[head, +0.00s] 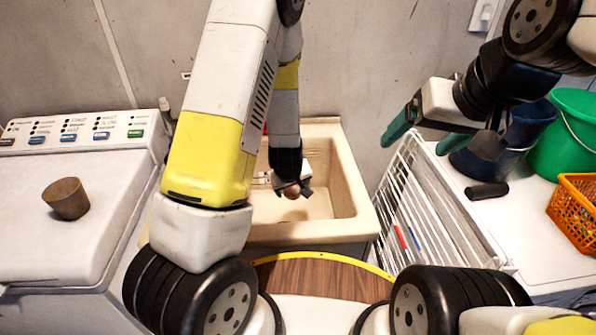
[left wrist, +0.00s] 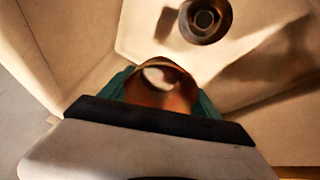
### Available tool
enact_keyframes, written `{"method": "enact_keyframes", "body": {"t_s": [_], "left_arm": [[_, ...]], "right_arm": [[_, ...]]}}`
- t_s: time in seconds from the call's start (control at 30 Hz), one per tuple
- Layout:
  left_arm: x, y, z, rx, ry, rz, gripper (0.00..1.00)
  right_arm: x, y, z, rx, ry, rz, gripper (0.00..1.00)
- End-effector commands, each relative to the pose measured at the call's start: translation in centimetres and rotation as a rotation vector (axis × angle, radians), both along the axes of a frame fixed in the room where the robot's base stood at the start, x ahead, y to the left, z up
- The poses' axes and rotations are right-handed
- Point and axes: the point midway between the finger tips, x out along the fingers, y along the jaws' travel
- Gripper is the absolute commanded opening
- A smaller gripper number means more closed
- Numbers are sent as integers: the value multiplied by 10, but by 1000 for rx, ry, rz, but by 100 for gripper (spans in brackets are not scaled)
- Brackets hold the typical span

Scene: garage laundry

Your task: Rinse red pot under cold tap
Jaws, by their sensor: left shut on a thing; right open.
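A small reddish-brown pot (head: 291,194) is in my left gripper (head: 293,188), over the basin of the beige sink (head: 362,205). In the left wrist view the pot (left wrist: 160,88) sits between the teal fingers, its round opening facing the camera. The dark round drain (left wrist: 205,18) shows beyond it on the basin floor. The taps cannot be made out clearly; my left arm covers much of the sink's back, where a red sliver (head: 265,128) shows. No water is visible. My right gripper (head: 424,136) is open and empty, above the drying rack at the right.
A brown pot (head: 67,199) stands on the white washer (head: 35,225) at left. A white wire rack (head: 412,190) with red and blue pens is right of the sink. A blue bucket (head: 510,148), green bucket (head: 568,140) and orange basket (head: 575,212) stand on the right counter.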

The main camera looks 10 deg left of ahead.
Motion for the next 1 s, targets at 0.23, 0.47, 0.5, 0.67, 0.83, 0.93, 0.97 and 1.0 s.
{"method": "enact_keyframes", "body": {"t_s": [0.23,0.47,0.5,0.67,0.83,0.93,0.97,1.0], "left_arm": [[25,1,-5,0,0,0,32],[48,2,-10,0,0,-1,32],[52,2,-11,0,0,-1,32],[68,3,-13,1,-1,-1,32],[84,4,-17,0,-1,0,32],[94,4,-19,1,0,0,32],[97,5,-20,1,1,-1,32],[101,5,-20,0,0,-1,32]], "right_arm": [[0,0,0,0,0,0,82],[0,0,0,0,0,0,82],[0,0,0,0,0,0,82],[0,0,0,0,0,0,82],[0,0,0,0,0,0,82],[0,0,0,0,0,0,82],[0,0,0,0,0,0,82],[0,0,0,0,0,0,82]]}}
